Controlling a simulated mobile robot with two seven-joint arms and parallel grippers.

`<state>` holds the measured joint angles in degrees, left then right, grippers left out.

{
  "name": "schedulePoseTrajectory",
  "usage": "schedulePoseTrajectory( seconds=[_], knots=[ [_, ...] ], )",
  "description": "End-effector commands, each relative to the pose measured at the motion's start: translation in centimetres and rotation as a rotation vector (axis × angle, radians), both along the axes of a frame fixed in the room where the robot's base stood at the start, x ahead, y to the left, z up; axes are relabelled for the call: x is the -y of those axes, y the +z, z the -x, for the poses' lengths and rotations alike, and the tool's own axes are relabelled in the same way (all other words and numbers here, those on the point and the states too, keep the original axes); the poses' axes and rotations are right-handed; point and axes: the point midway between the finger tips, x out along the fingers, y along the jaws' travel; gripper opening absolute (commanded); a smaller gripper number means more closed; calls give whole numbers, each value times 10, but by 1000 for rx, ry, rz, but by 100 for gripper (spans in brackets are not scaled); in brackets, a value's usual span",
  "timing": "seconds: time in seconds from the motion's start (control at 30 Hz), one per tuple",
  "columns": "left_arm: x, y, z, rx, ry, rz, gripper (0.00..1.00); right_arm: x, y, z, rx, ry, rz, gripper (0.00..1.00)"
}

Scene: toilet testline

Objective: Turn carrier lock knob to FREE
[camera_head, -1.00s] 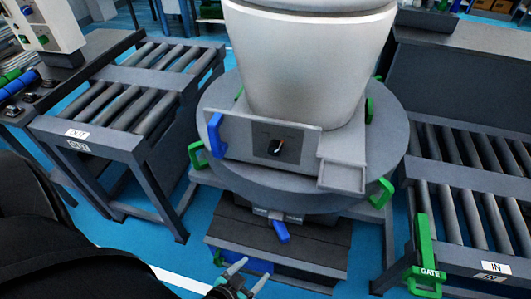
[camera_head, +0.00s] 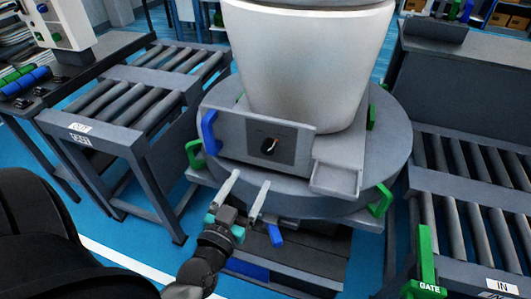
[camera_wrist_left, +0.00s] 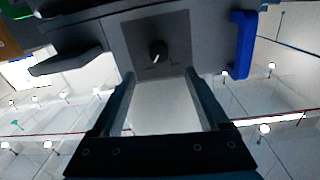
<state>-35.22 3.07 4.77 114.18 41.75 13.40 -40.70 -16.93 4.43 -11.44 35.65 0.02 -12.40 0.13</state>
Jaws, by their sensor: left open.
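The carrier lock knob (camera_head: 269,146) is a small black knob with a light pointer mark on a dark square plate. It sits on the front of the grey carrier panel (camera_head: 230,128) below the white toilet. It also shows in the left wrist view (camera_wrist_left: 158,52), ahead of the fingers. The lettering near it is too small to read. My left gripper (camera_head: 249,196) is open and empty, below and in front of the knob, not touching it. Its fingers also show in the left wrist view (camera_wrist_left: 160,85). My right gripper is not in view.
A blue handle (camera_head: 209,132) stands at the panel's left end, and green handles (camera_head: 381,200) ring the round turntable (camera_head: 395,165). A grey tray (camera_head: 335,180) juts out right of the knob. Roller conveyors stand left (camera_head: 120,100) and right (camera_head: 480,220).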

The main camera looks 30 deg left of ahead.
Motion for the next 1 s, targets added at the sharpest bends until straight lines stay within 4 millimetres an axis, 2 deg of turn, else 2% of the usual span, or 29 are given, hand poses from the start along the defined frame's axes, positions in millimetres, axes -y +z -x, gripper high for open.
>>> schedulePoseTrajectory(
  seconds=[0.3,0.6,0.8,1.0],
  knots=[
    [-10,0,-51,2,1,1,78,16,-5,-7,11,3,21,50],
    [-18,0,-92,1,0,2,78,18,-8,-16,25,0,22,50],
    [-21,-1,-105,-2,0,0,78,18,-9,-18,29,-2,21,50],
    [-21,-1,-107,-2,0,0,78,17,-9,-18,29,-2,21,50]
  ],
)
